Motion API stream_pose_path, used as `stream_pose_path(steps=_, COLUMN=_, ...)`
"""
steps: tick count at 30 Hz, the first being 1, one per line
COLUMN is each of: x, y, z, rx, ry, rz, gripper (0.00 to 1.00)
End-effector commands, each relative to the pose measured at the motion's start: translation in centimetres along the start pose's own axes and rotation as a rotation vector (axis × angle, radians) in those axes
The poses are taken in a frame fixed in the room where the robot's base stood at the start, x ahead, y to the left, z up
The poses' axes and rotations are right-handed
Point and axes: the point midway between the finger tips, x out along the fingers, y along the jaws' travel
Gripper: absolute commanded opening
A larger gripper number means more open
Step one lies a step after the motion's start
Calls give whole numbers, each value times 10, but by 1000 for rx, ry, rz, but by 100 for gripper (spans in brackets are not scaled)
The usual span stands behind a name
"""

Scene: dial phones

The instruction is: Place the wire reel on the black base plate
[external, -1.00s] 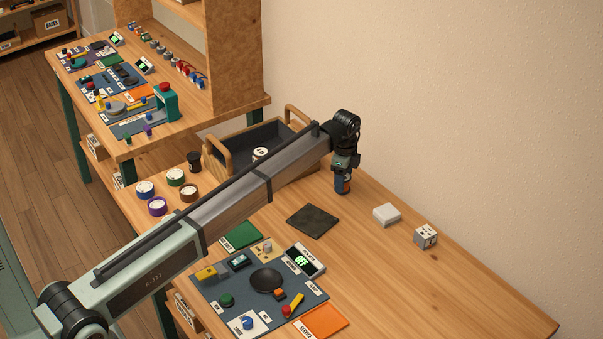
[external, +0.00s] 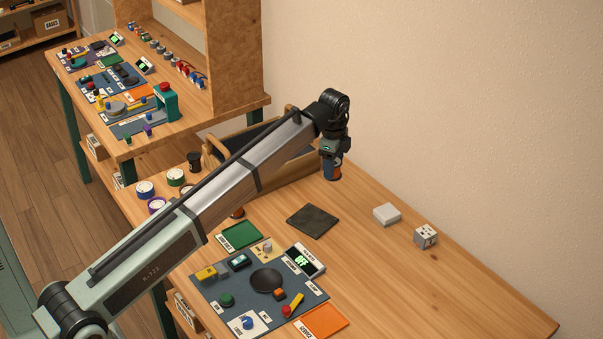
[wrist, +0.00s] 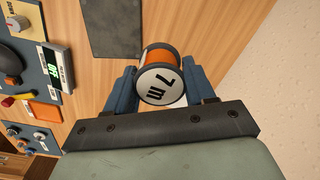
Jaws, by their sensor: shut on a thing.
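The wire reel (wrist: 158,82) is orange with white ends, and the end facing the wrist camera reads "7 m". My gripper (wrist: 160,88) is shut on it, one blue finger on each side. In the external view my gripper (external: 333,165) points down at the far part of the table, and the reel (external: 333,177) shows small and partly covered between the fingers. The black base plate (external: 312,221) lies flat and bare on the table, nearer the camera than my gripper. Part of it also shows at the top of the wrist view (wrist: 112,26).
A panel (external: 225,290) with knobs and a display reading OFF (external: 302,261) lies in front of the plate. A white block (external: 386,214) and a grey cube (external: 425,236) stand to the right. A wooden-handled tray (external: 290,180) is behind my arm.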

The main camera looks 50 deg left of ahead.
Motion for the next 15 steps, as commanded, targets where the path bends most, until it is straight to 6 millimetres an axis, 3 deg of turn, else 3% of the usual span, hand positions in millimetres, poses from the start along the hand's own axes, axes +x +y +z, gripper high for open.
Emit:
stream_pose_path(steps=1, x=1, y=28, z=7, rx=-2, ry=0, rz=-1, gripper=21)
stream_pose_path(steps=6, x=2, y=68, z=20, rx=-31, ry=-2, rz=7, gripper=21)
stream_pose_path(steps=9, x=5, y=80, z=24, rx=-52, ry=-6, rz=17, gripper=21)
stream_pose_path(steps=15, x=11, y=82, z=24, rx=-103, ry=-12, rz=31, gripper=21)
